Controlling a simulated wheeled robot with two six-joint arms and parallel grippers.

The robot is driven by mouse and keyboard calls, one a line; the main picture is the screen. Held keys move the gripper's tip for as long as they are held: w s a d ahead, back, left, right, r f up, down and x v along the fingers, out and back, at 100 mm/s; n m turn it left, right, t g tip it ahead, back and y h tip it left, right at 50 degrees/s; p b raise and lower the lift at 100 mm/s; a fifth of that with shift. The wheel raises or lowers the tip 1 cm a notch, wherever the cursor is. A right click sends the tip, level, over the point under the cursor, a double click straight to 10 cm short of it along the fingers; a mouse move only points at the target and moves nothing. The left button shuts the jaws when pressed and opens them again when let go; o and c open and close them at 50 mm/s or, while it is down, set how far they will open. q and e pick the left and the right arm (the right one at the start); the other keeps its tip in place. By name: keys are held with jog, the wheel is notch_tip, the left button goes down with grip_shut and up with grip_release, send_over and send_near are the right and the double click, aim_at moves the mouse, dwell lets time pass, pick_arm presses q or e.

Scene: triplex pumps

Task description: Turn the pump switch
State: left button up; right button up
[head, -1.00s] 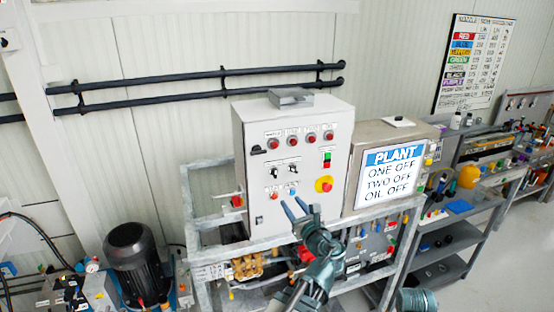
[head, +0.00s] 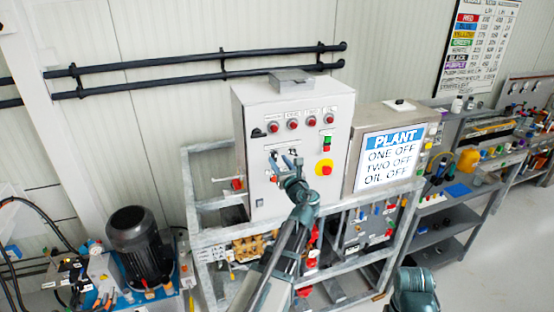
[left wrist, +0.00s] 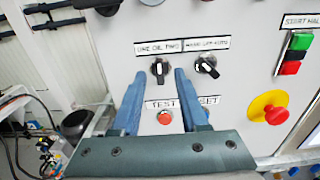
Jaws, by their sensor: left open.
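The grey control cabinet (head: 250,185) carries two black rotary switches. In the left wrist view, the left switch (left wrist: 160,69) sits under a label that seems to read ONE OIL TWO. The right switch (left wrist: 207,67) has a label that seems to read HAND OFF AUTO. My left gripper (head: 285,161) is open in front of the panel and partly hides the switches in the head view. In the left wrist view, its blue fingers (left wrist: 160,78) appear on either side of the left switch; contact cannot be told.
A red-yellow mushroom button (head: 324,168) is right of the gripper. Red lamps (head: 292,126) line the panel's top. A red button (left wrist: 165,118) shows between the fingers. A screen (head: 390,160) reads PLANT, ONE OFF, TWO OFF, OIL OFF. A metal frame (head: 200,238) surrounds the cabinet's base.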

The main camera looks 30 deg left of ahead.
aim_at(275, 156)
pick_arm(q)
jog(key=shift+x, duration=1.15)
grip_shut()
